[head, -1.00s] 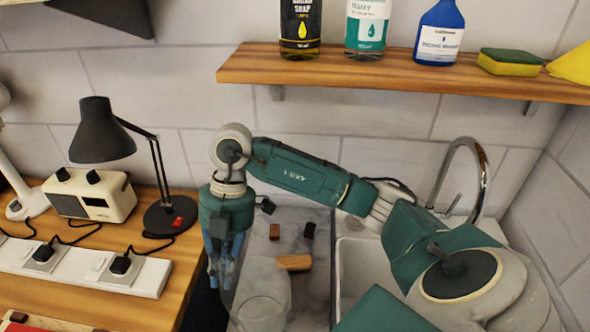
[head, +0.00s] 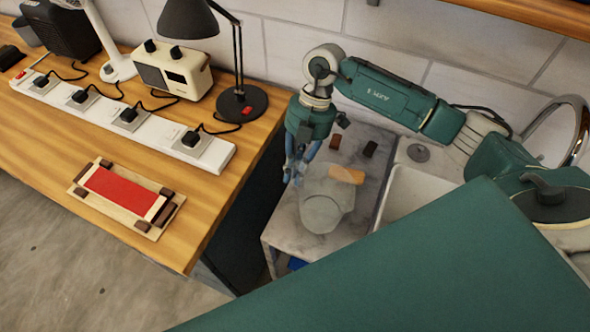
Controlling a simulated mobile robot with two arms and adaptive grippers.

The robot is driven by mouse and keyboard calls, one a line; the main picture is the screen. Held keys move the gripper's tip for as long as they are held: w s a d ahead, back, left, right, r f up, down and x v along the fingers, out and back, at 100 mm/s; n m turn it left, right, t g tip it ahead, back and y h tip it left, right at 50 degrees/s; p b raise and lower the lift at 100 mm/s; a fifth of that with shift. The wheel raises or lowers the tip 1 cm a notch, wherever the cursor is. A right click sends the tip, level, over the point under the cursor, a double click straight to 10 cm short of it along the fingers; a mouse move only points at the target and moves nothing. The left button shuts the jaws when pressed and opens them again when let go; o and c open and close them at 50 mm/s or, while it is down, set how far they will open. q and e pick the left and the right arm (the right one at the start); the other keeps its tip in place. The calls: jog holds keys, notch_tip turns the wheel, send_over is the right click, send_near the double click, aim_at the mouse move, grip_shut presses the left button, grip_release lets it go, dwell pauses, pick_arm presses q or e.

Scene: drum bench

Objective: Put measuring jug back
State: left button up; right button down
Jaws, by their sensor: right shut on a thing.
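The measuring jug (head: 322,212) is a clear, see-through vessel, in view over the front of the grey marble counter beside the sink. My right gripper (head: 294,174) points down at its left rear side and is shut on it, with blue fingers at its edge. The jug's handle cannot be made out, and I cannot tell whether its base touches the counter. My left gripper is not in view.
A tan wooden block (head: 348,174), a brown block (head: 335,141) and a black block (head: 371,148) lie on the marble counter (head: 283,226). The sink (head: 408,193) is to the right. A wooden bench on the left holds a power strip (head: 107,117), radio and lamp (head: 240,103).

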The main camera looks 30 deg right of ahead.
jog(key=shift+f, duration=0.45)
jog(key=c, duration=1.8)
grip_release()
jog(key=shift+o, duration=0.2)
jog(key=b+v, duration=0.3)
jog(key=v, duration=0.9)
jog(key=shift+b, duration=0.3)
